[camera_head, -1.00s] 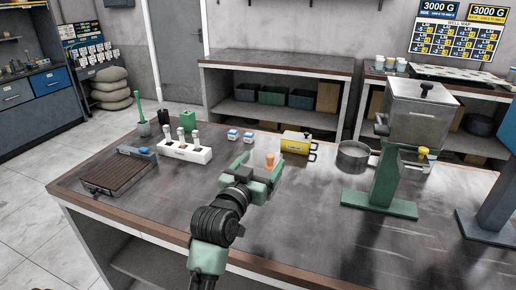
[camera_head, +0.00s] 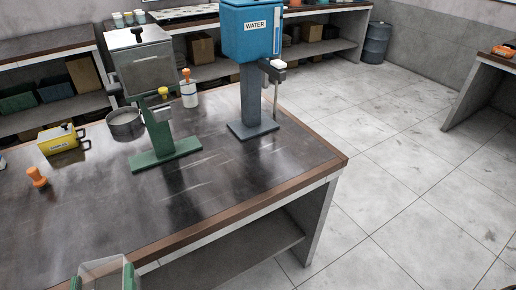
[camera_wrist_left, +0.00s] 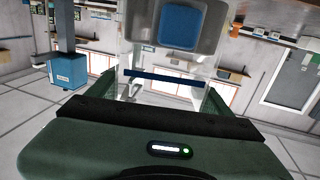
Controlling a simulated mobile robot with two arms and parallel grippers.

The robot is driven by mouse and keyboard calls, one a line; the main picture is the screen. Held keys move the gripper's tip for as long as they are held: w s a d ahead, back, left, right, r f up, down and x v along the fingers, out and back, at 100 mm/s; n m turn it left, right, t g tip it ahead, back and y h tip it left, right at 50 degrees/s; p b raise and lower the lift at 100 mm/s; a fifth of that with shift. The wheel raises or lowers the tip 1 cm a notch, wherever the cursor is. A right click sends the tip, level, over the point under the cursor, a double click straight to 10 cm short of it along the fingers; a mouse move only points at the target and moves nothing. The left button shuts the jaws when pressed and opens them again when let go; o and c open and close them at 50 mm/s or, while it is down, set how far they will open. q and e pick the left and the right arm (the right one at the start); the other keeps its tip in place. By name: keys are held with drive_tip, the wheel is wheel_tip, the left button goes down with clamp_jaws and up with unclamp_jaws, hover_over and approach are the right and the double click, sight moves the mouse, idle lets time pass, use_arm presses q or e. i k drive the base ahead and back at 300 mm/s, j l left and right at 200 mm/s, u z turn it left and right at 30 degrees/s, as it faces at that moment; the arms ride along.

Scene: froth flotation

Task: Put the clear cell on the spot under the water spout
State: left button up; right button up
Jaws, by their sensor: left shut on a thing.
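The clear cell (camera_head: 106,268) is a see-through box at the bottom left of the head view, off the table's front edge. My left gripper (camera_head: 103,281) is shut on it, with a green finger on each side. In the left wrist view the clear cell (camera_wrist_left: 163,77), with a dark blue band, sits between the fingers of my left gripper (camera_wrist_left: 165,98). The blue water tank (camera_head: 251,34) stands on a grey post near the table's right end, its spout (camera_head: 273,72) on the right side. Its grey base (camera_head: 253,130) rests on the table. My right gripper is out of view.
A green stand (camera_head: 165,152) with a metal hopper stands left of the water tank. A round pan (camera_head: 125,124), a white bottle (camera_head: 189,94), a yellow box (camera_head: 62,140) and an orange-knobbed piece (camera_head: 37,177) are on the table. The table's front right area is clear.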

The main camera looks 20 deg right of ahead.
sight(276, 150)
drive_tip(key=l+u, duration=0.5)
drive_tip(key=l, duration=3)
